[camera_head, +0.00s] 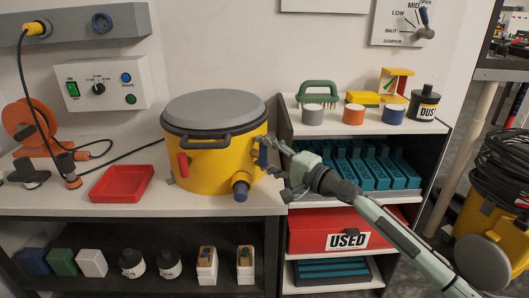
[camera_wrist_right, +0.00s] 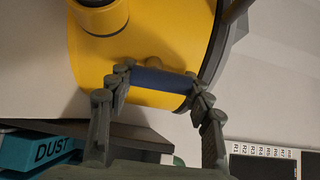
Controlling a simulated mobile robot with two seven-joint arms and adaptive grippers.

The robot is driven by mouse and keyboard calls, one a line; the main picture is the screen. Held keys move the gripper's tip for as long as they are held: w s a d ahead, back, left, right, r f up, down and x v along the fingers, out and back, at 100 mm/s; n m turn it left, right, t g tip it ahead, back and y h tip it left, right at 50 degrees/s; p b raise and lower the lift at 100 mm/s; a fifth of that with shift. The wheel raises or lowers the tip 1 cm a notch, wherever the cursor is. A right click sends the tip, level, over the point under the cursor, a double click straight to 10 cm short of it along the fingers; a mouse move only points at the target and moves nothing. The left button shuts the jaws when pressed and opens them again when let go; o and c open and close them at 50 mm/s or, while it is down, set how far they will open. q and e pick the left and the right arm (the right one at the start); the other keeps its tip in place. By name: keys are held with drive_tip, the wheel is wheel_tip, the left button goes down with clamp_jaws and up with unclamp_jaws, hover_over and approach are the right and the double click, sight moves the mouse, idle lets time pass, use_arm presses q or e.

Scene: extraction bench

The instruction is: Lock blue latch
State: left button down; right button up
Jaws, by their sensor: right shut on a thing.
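The yellow drum (camera_head: 210,165) stands on the bench with a grey lid (camera_head: 215,108) on top. My right gripper (camera_head: 270,155) reaches in from the right to the drum's right side. In the right wrist view the blue latch (camera_wrist_right: 162,82) lies across the drum's yellow wall, between the two fingertips of my right gripper (camera_wrist_right: 160,86), which are shut on it. In the head view the gripper hides the latch. A red latch (camera_head: 183,165) sits upright on the drum's left side. Whether the blue latch is locked cannot be told. My left gripper is not in view.
A blue-capped port (camera_head: 240,188) sticks out low on the drum's front. A red tray (camera_head: 121,184) lies to the left. A shelf unit with teal filters (camera_head: 375,170) and a red USED bin (camera_head: 340,230) stands to the right, below my right arm.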

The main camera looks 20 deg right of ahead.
idle(0.3)
drive_tip(key=o, duration=1.2)
drive_tip(key=shift+c, duration=0.2)
drive_tip(key=v, duration=1.2)
